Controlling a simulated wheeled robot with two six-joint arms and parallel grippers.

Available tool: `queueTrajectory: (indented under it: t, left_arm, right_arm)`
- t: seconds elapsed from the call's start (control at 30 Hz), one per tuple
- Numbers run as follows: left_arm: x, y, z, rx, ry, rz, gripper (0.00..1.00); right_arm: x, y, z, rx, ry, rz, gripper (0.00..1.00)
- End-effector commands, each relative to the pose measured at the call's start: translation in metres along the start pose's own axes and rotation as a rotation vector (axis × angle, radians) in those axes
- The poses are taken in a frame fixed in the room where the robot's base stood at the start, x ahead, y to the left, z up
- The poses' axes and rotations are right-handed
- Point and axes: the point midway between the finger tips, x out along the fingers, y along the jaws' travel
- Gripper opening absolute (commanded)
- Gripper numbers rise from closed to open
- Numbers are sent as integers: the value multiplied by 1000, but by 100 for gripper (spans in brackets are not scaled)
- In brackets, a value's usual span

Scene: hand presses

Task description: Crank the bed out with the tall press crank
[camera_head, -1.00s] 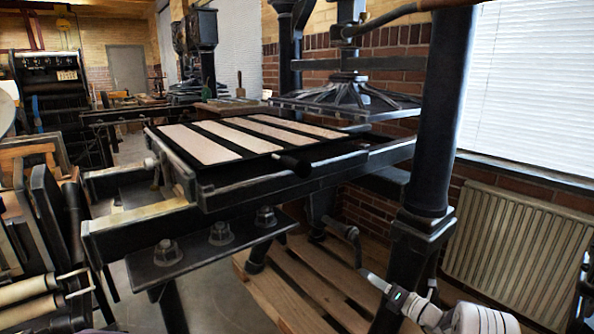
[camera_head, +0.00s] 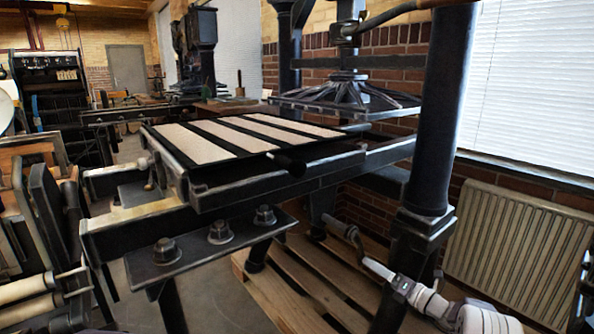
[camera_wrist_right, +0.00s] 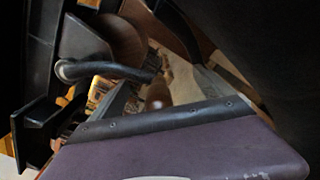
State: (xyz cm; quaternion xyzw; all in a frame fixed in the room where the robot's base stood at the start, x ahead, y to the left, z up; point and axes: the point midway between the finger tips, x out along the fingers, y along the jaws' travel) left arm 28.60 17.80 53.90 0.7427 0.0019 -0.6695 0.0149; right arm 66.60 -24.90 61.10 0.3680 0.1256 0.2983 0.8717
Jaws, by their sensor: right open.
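The tall press's crank (camera_head: 348,233) is a dark bent arm below the right side of the bed, with its lower end pointing toward my right gripper. My right gripper (camera_head: 384,276) is open at the lower end of the crank, in front of the press's right column. I cannot tell whether its fingers touch the crank handle. The bed (camera_head: 205,199) is a dark flat frame with pale strips on top, out to the left of the platen (camera_head: 345,98). In the right wrist view, dark and purple surfaces fill much of the picture. My left gripper is not in view.
The thick black column (camera_head: 438,130) stands close behind my right arm. A wooden pallet (camera_head: 300,275) lies under the press. A radiator (camera_head: 515,245) is on the wall at right. Wooden frames and rollers (camera_head: 28,290) crowd the left.

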Motion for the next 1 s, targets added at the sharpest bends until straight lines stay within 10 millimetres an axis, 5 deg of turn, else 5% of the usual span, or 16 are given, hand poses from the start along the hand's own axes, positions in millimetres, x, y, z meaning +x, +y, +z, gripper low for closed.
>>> queueTrajectory:
  t: [1.0]
  left_arm:
    - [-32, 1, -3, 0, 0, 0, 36]
  right_arm:
    - [-80, 0, -1, 1, 2, 2, 91]
